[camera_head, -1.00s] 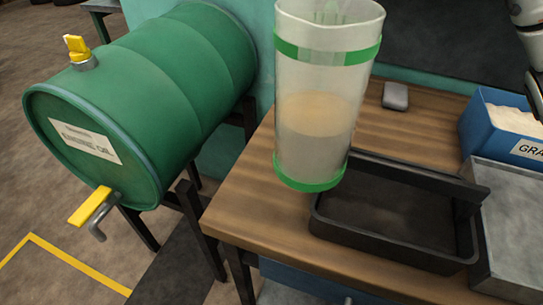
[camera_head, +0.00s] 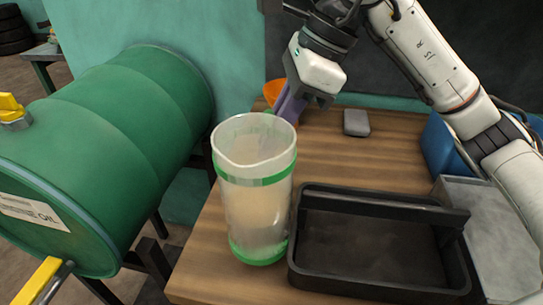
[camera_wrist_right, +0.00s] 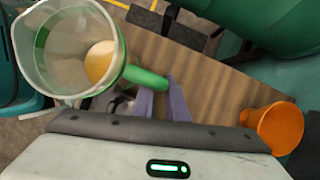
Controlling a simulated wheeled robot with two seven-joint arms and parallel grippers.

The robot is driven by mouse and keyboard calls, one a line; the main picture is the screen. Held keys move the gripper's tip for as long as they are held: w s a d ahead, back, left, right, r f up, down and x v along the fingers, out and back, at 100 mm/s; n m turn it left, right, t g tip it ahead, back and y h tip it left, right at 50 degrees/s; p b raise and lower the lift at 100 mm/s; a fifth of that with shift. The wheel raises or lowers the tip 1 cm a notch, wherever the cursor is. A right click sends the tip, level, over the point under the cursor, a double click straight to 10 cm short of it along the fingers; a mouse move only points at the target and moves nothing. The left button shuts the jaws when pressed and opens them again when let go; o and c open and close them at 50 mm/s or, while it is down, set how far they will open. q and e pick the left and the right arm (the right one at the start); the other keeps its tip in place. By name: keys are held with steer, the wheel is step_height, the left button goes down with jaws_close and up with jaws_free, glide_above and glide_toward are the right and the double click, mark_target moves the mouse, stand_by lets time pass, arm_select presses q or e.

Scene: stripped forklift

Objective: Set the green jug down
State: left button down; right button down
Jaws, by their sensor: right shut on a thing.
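The clear jug (camera_head: 254,205) with green bands and amber liquid is upright over the left front of the wooden table, left of the black tray (camera_head: 465,270). I cannot tell whether its base touches the tabletop. My right gripper (camera_head: 290,108), with purple fingers, is behind the jug in the head view. In the right wrist view, the fingers (camera_wrist_right: 163,100) are shut on the jug's green handle (camera_wrist_right: 147,77), and the jug (camera_wrist_right: 65,50) is at the upper left. My left gripper is not in view.
An orange funnel (camera_wrist_right: 276,127) is near my right gripper. A grey box (camera_head: 356,122), a blue bin (camera_head: 437,145) and a metal tray (camera_head: 500,215) are farther right.

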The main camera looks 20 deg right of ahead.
steer(key=shift+f, duration=1.95)
steer(key=shift+f+b, duration=0.2)
steer(key=shift+b, duration=0.15)
steer(key=c, duration=1.7)
jaws_free()
steer(key=shift+c, duration=0.2)
steer(key=shift+r, duration=0.1)
steer(key=shift+r, duration=0.25)
steer(key=p+v, duration=0.1)
steer(key=v, duration=1)
steer(key=shift+d+r, duration=0.2)
steer(key=shift+r, duration=0.1)
